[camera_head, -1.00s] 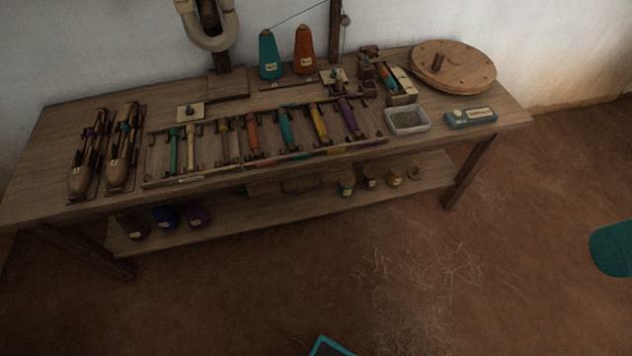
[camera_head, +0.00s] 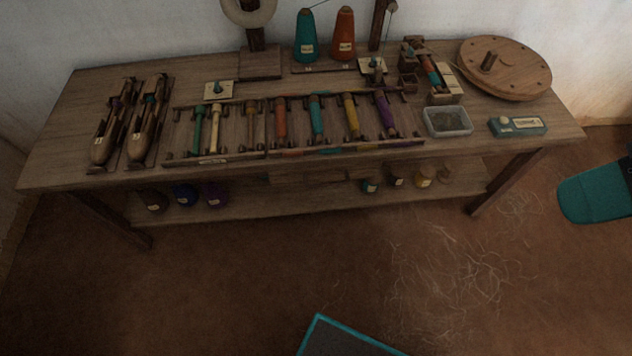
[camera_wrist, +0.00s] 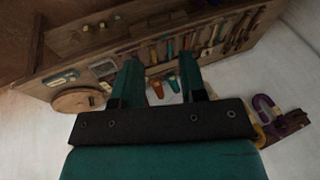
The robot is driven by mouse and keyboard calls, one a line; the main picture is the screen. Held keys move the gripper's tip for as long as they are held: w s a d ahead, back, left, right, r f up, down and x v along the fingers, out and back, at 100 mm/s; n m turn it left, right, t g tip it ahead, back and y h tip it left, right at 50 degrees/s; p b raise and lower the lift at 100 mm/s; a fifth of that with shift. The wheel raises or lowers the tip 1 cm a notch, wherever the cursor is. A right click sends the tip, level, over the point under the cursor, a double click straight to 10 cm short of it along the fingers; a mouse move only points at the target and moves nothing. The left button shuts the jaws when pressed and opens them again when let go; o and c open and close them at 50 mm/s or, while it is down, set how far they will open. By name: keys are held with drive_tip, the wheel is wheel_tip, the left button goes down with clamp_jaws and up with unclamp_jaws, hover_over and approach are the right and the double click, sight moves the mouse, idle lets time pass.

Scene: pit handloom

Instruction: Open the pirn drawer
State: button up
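The pirn drawer appears to be the plain wooden front (camera_head: 308,175) under the middle of the workbench top (camera_head: 60,150) in the head view. It sits in shadow, looks shut, and I cannot make out a handle. My gripper (camera_wrist: 160,62) shows in the wrist view with its two teal fingers apart and nothing between them. The wrist view shows the bench upside down beyond the fingers, and the gripper is clear of it.
A rack (camera_head: 265,152) of coloured pirns lies along the bench front, with shuttles (camera_head: 147,125) to its left. A clear tray (camera_head: 447,121) and teal box (camera_head: 518,125) stand at right. Small pots (camera_head: 185,195) sit on the lower shelf (camera_head: 290,205).

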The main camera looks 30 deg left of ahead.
drive_tip(key=w+a+f+y+b, duration=0.1)
drive_tip(key=a+f+y+b, duration=0.3)
drive_tip(key=f+b, duration=0.6)
drive_tip(key=w+a+f+y+b, duration=0.1)
drive_tip(key=a+f+y+b, duration=0.1)
drive_tip(key=a+f+b, duration=0.7)
drive_tip(key=m+t+y+b, duration=0.6)
drive_tip(key=m+t+b, duration=0.6)
drive_tip(key=b, duration=3.3)
approach(328, 183)
drive_tip(key=shift+m+g, duration=0.4)
drive_tip(key=shift+m, duration=0.3)
drive_tip(key=shift+p+x, duration=4.95)
drive_tip(key=shift+p, duration=1.1)
drive_tip(key=shift+w+d+f, duration=0.1)
drive_tip(key=shift+w+f, duration=0.05)
drive_tip(key=shift+f, duration=0.05)
clamp_jaws()
